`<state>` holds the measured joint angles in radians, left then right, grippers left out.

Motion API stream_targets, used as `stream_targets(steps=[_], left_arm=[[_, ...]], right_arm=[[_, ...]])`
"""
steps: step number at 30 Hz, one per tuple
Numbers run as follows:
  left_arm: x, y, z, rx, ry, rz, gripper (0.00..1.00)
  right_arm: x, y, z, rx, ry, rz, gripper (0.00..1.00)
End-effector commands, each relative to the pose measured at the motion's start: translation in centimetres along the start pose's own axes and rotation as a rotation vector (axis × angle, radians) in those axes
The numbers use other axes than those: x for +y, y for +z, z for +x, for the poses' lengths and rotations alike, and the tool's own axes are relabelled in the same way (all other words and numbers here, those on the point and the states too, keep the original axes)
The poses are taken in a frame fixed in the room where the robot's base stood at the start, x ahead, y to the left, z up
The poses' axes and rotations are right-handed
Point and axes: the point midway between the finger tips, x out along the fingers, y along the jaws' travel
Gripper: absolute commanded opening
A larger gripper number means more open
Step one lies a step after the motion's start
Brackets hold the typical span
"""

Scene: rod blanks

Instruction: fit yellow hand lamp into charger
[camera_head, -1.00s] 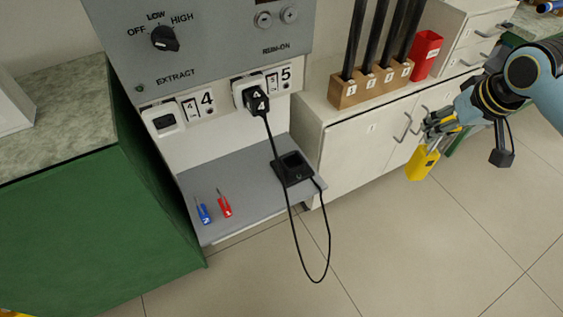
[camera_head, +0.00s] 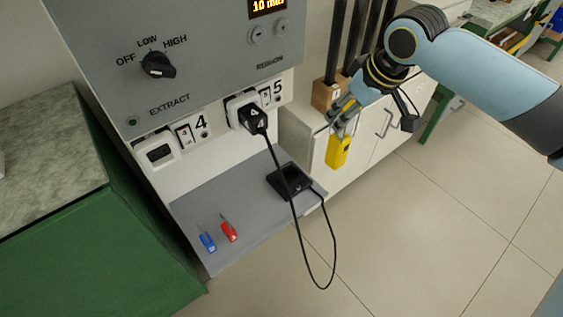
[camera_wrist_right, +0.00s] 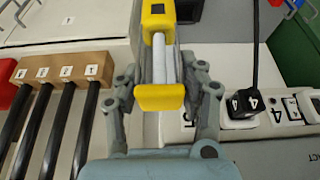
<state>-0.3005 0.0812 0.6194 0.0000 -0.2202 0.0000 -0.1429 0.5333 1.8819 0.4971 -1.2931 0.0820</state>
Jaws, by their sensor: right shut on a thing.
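The yellow hand lamp (camera_head: 339,151) hangs from my right gripper (camera_head: 345,112), to the right of the charger and above it. My right gripper is shut on the lamp. In the right wrist view the lamp (camera_wrist_right: 160,97) shows yellow ends and a pale middle between the fingers (camera_wrist_right: 163,88). The black charger (camera_head: 289,180) sits on the right part of the grey shelf (camera_head: 215,222), with its cable running to the plug (camera_head: 254,118) marked 4. The lamp and charger are apart. My left gripper is not in view.
The charger's cable loops below the shelf edge. A wooden block (camera_head: 323,95) with black rods stands behind my right gripper; it also shows in the right wrist view (camera_wrist_right: 62,68).

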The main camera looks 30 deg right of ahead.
Motion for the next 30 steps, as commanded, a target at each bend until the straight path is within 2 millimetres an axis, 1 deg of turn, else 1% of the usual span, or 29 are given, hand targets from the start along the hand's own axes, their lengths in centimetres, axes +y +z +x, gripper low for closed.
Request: stream_targets(steps=[5, 11, 16, 19, 22, 26, 30], left_arm=[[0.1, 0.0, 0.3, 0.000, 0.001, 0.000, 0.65], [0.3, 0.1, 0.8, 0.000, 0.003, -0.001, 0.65], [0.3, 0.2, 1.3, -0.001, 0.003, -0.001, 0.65], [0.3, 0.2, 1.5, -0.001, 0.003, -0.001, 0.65], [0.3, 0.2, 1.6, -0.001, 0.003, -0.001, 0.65], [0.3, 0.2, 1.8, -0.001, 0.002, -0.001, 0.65], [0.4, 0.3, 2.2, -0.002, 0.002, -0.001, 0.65]], right_arm=[[-1.0, -0.8, 1.5, 0.002, -0.005, 0.005, 0.00], [-3.1, -2.8, 4.6, 0.002, -0.007, 0.005, 0.00], [-5.0, -4.7, 7.7, 0.000, -0.005, 0.004, 0.00], [-5.8, -5.5, 9.1, -0.001, -0.004, 0.003, 0.00], [-6.2, -6.0, 9.9, 0.000, -0.001, 0.002, 0.00], [-6.5, -6.0, 10.8, -0.003, -0.002, 0.001, 0.00], [-6.5, -5.0, 12.9, -0.003, -0.002, 0.001, 0.00]])
